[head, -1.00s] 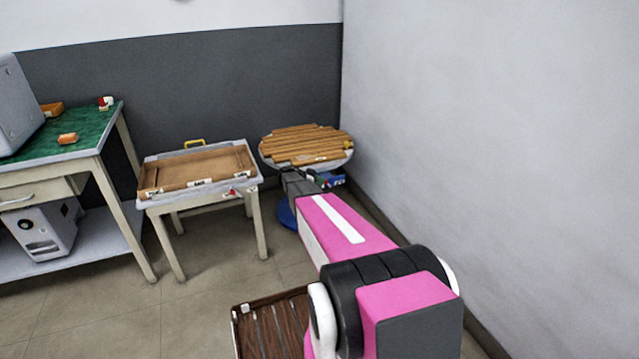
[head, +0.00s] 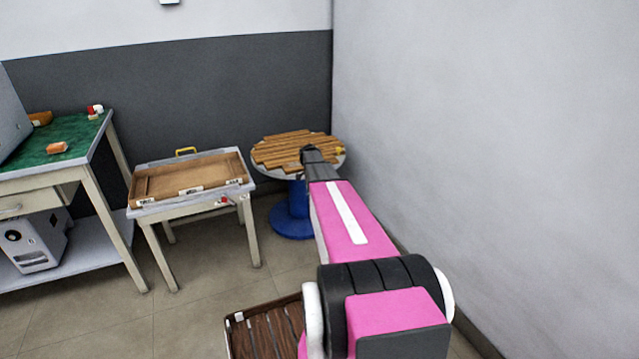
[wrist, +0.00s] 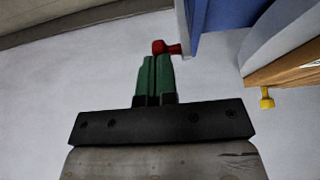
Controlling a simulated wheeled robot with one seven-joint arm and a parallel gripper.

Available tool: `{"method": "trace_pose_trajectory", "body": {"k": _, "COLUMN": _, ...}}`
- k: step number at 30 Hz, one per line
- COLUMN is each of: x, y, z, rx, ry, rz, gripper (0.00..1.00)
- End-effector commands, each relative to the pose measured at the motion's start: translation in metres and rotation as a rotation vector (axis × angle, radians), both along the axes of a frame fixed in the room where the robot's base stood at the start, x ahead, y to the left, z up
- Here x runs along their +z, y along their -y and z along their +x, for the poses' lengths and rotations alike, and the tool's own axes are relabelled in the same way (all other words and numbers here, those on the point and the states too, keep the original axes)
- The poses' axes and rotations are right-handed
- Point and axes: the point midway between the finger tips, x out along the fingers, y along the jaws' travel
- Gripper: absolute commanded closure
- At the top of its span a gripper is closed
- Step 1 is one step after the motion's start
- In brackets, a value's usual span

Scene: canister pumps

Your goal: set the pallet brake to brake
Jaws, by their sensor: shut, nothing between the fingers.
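The round pallet (head: 275,152) has a slatted wooden top and stands on a blue pedestal (head: 292,212) in the corner. A yellow knob (head: 341,150) sits at its rim; it also shows in the wrist view (wrist: 266,100). In the wrist view a red knob (wrist: 161,46) on a short stem sticks out from a blue part (wrist: 225,14) below the pallet. I cannot tell for sure which knob is the brake. My gripper (wrist: 155,58) is shut and empty. Its green fingertips are right by the red knob; I cannot tell whether they touch it. The head view hides the fingers.
A small table (head: 142,213) with a wooden tray (head: 190,190) stands left of the pallet. A green-topped bench (head: 85,137) is farther left. The grey wall (head: 480,130) rises close on the right. Floor is clear between table and pedestal.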

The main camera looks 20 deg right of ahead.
Motion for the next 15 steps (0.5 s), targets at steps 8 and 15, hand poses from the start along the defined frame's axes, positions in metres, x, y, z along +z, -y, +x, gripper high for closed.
{"method": "trace_pose_trajectory", "body": {"k": 8, "x": -0.003, "y": 0.026, "z": 0.002, "rx": -0.003, "ry": -0.008, "rz": 0.242, "gripper": 1.0}}
{"method": "trace_pose_trajectory", "body": {"k": 15, "x": -0.003, "y": 0.026, "z": 0.001, "rx": 0.0, "ry": -0.011, "rz": 0.275, "gripper": 1.0}}
